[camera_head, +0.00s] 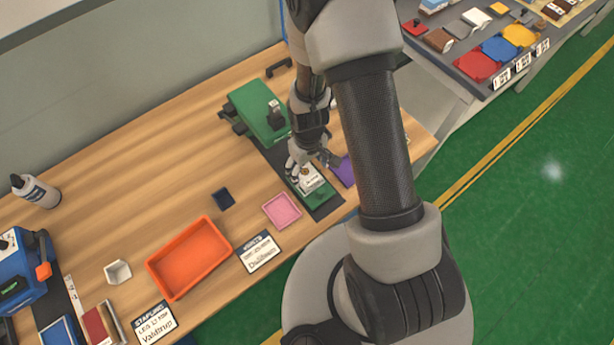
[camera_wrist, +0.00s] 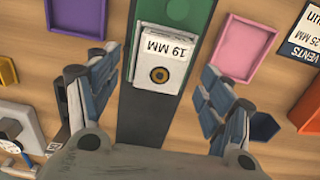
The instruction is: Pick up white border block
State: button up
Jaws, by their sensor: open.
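The white block (camera_wrist: 158,65) shows in the wrist view, with a "19 MM" label and a dark, brass-ringed round hole. It lies on a dark strip against a green piece (camera_wrist: 198,14). In the head view the white block (camera_head: 311,183) is partly covered by my gripper (camera_head: 314,160). In the wrist view my gripper (camera_wrist: 160,68) is open, one finger on each side of the block with gaps between. The fingers are empty. I cannot tell how high they are above the strip.
A pink tray (camera_head: 282,210) and an orange tray (camera_head: 189,258) lie left of the strip. A purple tray (camera_head: 346,171) is close on the right. A green machine (camera_head: 258,110) stands behind. A small dark blue tray (camera_head: 223,199) lies on the open wooden tabletop (camera_head: 150,200).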

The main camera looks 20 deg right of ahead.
aim_at(307, 174)
notch_tip(307, 174, down, 4)
jog(key=shift+a+b, duration=0.1)
jog(key=shift+b, duration=0.3)
jog(key=shift+c, duration=0.5)
jog(key=c, duration=1.1)
